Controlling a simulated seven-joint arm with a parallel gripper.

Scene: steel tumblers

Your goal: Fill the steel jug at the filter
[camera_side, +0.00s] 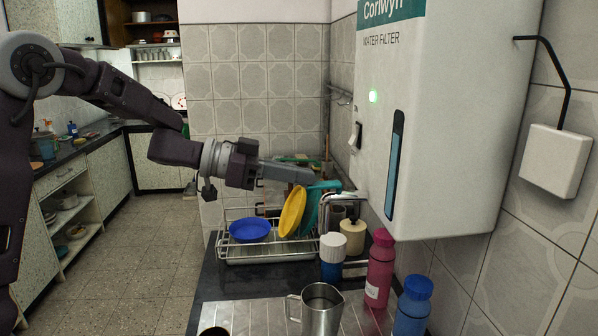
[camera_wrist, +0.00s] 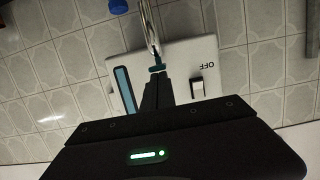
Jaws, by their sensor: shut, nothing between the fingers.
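The steel jug (camera_side: 320,310) stands upright on the drainboard at the bottom of the side view, its handle to the left. I cannot tell its fill. The white water filter (camera_side: 430,120) hangs on the right wall with a green light lit and a blue level window. Its rocker switch (camera_wrist: 198,87) shows beside the word OFF in the wrist view. A curved metal spout (camera_wrist: 150,30) lies just beyond my gripper's fingertips. My gripper (camera_side: 316,179) is shut and empty, in the air beside the filter's lower left, well above and behind the jug. Whether it touches the tap is unclear.
A dish rack (camera_side: 262,254) with a blue plate (camera_side: 250,230) and a yellow plate (camera_side: 293,211) stands behind the jug. A pink bottle (camera_side: 380,268), a blue bottle (camera_side: 413,305) and other containers stand right of it.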

